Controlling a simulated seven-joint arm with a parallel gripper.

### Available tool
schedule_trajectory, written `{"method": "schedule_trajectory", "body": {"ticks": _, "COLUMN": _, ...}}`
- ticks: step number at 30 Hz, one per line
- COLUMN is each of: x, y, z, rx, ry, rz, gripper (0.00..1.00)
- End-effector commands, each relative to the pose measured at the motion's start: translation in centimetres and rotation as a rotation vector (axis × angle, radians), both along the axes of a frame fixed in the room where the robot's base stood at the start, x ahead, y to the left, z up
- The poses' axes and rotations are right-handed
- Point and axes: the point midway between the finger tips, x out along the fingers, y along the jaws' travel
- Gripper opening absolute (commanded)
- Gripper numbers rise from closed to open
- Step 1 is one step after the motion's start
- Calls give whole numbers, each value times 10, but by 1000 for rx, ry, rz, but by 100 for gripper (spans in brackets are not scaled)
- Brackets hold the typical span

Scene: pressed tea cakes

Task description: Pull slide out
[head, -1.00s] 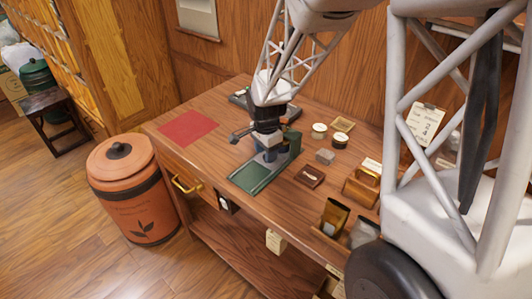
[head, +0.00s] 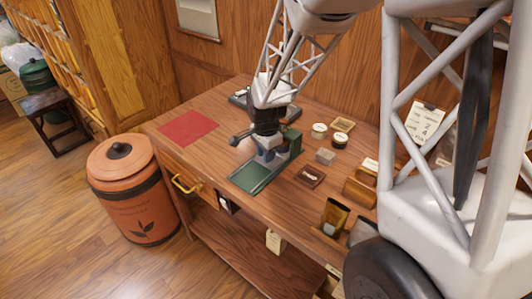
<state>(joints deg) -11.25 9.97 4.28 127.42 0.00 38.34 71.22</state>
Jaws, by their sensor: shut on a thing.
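A green press (head: 291,143) stands on the wooden bench, with a flat green track (head: 250,178) reaching from it towards the bench's front edge. A grey-blue slide (head: 268,160) sits at the press end of this track. My gripper (head: 268,152) points down over it, its jaws shut on the slide as far as I can tell; the fingertips are small and partly hidden. A dark lever or knob (head: 236,140) sticks out to the left of my gripper. The front part of the track is bare.
A red mat (head: 188,128) lies at the bench's left. Tins (head: 340,138), a small grey block (head: 325,156), a brown tray (head: 311,176) and wooden boxes (head: 361,186) stand to the right. An orange bin (head: 132,190) stands beside the bench.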

Motion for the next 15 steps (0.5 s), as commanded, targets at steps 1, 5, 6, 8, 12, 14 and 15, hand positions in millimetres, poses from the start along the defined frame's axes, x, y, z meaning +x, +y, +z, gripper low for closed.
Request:
{"method": "schedule_trajectory", "body": {"ticks": 1, "x": -1, "y": 1, "z": 0, "rx": 0, "ry": 0, "rz": 0, "gripper": 0}}
{"method": "schedule_trajectory", "body": {"ticks": 5, "x": -5, "y": 6, "z": 0, "rx": 0, "ry": 0, "rz": 1, "gripper": 0}}
{"method": "schedule_trajectory", "body": {"ticks": 6, "x": -8, "y": 8, "z": 0, "rx": 0, "ry": 0, "rz": 1, "gripper": 0}}
{"method": "schedule_trajectory", "body": {"ticks": 8, "x": -12, "y": 13, "z": 0, "rx": 0, "ry": 0, "rz": 1, "gripper": 0}}
{"method": "schedule_trajectory", "body": {"ticks": 12, "x": -26, "y": 26, "z": 0, "rx": 0, "ry": 0, "rz": 2, "gripper": 0}}
{"method": "schedule_trajectory", "body": {"ticks": 14, "x": -31, "y": 32, "z": 1, "rx": 1, "ry": -1, "rz": 2, "gripper": 0}}
{"method": "schedule_trajectory", "body": {"ticks": 15, "x": -35, "y": 36, "z": 1, "rx": 1, "ry": -1, "rz": 3, "gripper": 0}}
